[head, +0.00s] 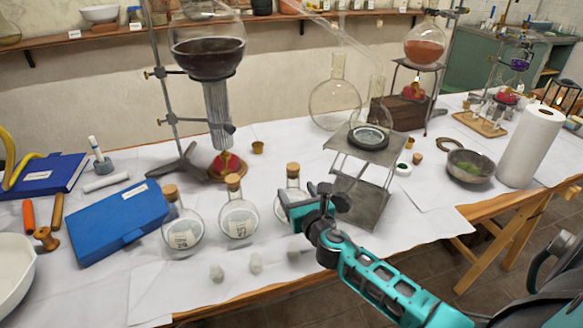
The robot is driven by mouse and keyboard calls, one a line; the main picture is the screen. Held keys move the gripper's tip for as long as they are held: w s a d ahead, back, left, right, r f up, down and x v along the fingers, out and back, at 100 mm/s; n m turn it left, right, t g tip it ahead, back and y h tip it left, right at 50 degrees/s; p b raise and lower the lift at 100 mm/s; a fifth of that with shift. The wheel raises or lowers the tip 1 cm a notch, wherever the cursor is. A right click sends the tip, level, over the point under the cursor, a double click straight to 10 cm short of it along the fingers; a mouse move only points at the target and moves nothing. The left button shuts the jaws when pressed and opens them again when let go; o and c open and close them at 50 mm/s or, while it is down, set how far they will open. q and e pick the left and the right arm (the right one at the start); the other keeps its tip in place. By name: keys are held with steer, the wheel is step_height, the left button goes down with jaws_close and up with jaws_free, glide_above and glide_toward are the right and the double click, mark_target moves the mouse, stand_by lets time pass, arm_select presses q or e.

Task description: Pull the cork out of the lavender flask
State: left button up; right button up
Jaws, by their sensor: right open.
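Three round clear glass flasks with corks stand in a row on the white-covered table: a left flask (182,230), a middle flask (238,217) and a right flask (282,208). Each has a brown cork in its neck: left cork (170,192), middle cork (233,182), right cork (292,170). The labels on the left and middle flasks are too small to read, so I cannot tell which is lavender. My right gripper (303,197) is open at the right flask, below its cork, and hides part of its body. Whether it touches the glass is unclear. My left gripper is out of view.
A metal stand (367,150) is close behind my right gripper. Small whitish lumps (256,263) lie near the front edge. A paper roll (531,147) stands at right.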

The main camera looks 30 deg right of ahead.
steer(key=v, duration=1)
steer(key=shift+s, duration=0.1)
steer(key=s+a+f+m+g+y, duration=0.1)
steer(key=s+a+m+g, duration=0.3)
steer(key=s+m, duration=0.5)
steer(key=s+a+f+m+g+y, duration=0.15)
steer(key=s+a+m+g, duration=0.3)
steer(key=m, duration=0.75)
steer(key=s+a+m+g+y, duration=0.2)
steer(key=s+a+m+g, duration=0.15)
steer(key=s+m, duration=0.55)
steer(key=w+a+f+m+t, duration=0.1)
steer(key=w+f+t, duration=0.3)
steer(key=w+f, duration=0.4)
steer(key=shift+w+a+f+t+y, duration=0.3)
steer(key=shift+w+t+y, duration=0.15)
steer(key=shift+w, duration=0.35)
steer(key=shift+w+a+f+t, duration=0.15)
steer(key=shift+f+t, duration=0.15)
steer(key=shift+t, duration=0.15)
steer(key=shift+w+a+f+t, duration=0.1)
steer(key=shift+a+f+t, duration=0.05)
steer(key=shift+f+t, duration=0.2)
steer(key=shift+c, duration=0.4)
steer(key=shift+r, duration=0.1)
